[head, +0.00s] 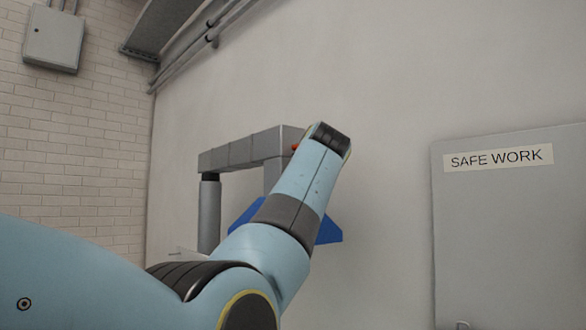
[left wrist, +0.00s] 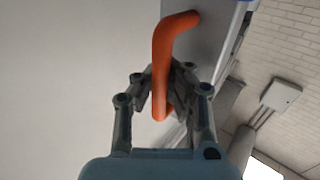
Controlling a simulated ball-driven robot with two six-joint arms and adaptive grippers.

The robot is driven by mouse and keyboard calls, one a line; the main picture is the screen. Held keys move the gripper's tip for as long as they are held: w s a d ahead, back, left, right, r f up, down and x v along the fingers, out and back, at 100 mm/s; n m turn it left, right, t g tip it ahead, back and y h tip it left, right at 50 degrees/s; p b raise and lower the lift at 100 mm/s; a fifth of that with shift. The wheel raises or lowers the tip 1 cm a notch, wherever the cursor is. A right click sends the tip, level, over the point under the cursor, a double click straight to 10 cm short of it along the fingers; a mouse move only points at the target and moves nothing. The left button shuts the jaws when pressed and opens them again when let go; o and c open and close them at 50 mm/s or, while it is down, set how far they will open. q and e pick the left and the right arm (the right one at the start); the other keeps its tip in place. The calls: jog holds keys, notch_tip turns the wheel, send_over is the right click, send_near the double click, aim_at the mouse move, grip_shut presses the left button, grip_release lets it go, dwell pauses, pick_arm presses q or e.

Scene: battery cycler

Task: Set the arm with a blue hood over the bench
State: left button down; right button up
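The grey jointed arm (head: 243,150) with the blue hood (head: 329,230) stands by the back wall in the head view. The hood is partly hidden behind my left arm. An orange handle (head: 295,147) shows as a small spot beside my left wrist. In the left wrist view the orange handle (left wrist: 161,65) sticks out from a grey beam (left wrist: 212,30). My left gripper (left wrist: 167,95) has its fingers on both sides of the handle and appears shut on it. In the head view this gripper is hidden by my wrist. My right gripper and the bench are not in view.
A grey panel or cabinet with a "SAFE WORK" label (head: 498,158) stands at the right. A grey wall box (head: 54,38) and pipes (head: 205,47) are high at the left. The wall between hood and panel is clear.

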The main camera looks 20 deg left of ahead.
pick_arm(q)
jog(key=shift+w+d+f, duration=0.2)
jog(key=shift+d, duration=0.15)
jog(key=c, duration=1.3)
grip_release()
jog(key=shift+d+r, duration=0.2)
jog(key=shift+d, duration=0.25)
jog(key=shift+a, duration=0.1)
jog(key=shift+a+r, duration=0.1)
